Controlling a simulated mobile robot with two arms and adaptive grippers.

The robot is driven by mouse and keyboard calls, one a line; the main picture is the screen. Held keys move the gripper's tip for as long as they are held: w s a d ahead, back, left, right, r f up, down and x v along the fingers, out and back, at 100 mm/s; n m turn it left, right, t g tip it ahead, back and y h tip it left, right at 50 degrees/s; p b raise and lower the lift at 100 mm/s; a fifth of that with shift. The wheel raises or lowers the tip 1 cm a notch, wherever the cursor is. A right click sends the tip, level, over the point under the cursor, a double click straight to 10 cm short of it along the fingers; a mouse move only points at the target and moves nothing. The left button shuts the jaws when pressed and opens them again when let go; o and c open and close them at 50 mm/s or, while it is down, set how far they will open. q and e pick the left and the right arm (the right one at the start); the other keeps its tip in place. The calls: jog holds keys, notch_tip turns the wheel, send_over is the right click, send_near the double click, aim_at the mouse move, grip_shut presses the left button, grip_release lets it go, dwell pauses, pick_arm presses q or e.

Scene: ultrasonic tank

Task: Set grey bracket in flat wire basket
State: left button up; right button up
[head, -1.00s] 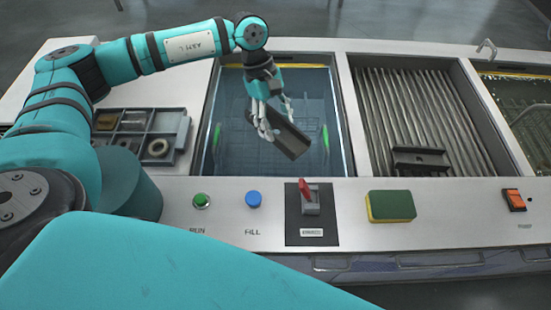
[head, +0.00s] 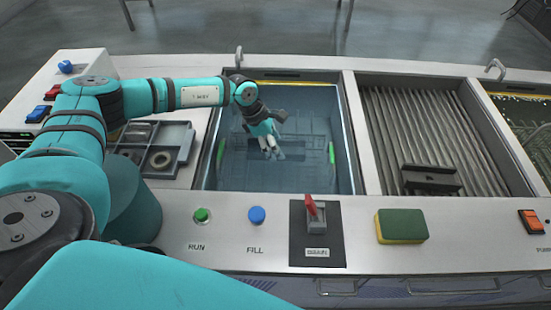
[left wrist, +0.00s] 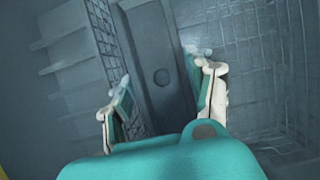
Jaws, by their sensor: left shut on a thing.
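My left gripper (head: 268,145) reaches down into the water-filled tank (head: 349,165). In the left wrist view its fingers (left wrist: 165,100) stand on both sides of the grey bracket (left wrist: 160,77), a long dark grey piece with a round hole, and are shut on it. In the head view the bracket is mostly blurred by the water and the gripper. A wire basket (left wrist: 270,55) shows as mesh beside and below the bracket; I cannot tell whether the bracket touches it. Green grips (head: 331,152) show at the tank's side. My right gripper is not in view.
A ribbed drain area (head: 430,120) with a dark bracket-like part (head: 430,180) lies right of the tank. A grey parts tray (head: 172,137) stands left. Buttons, a red-handled switch (head: 312,208) and a sponge (head: 402,226) line the front ledge.

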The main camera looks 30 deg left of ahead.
aim_at(275, 163)
pick_arm(q)
jog(key=shift+f, duration=2.3)
jog(key=shift+f, duration=0.1)
jog(key=o, duration=1.6)
jog(key=shift+f, duration=0.1)
jog(key=shift+r, duration=0.25)
jog(key=v, duration=1.2)
jog(key=shift+b, duration=0.4)
jog(key=shift+f, duration=0.1)
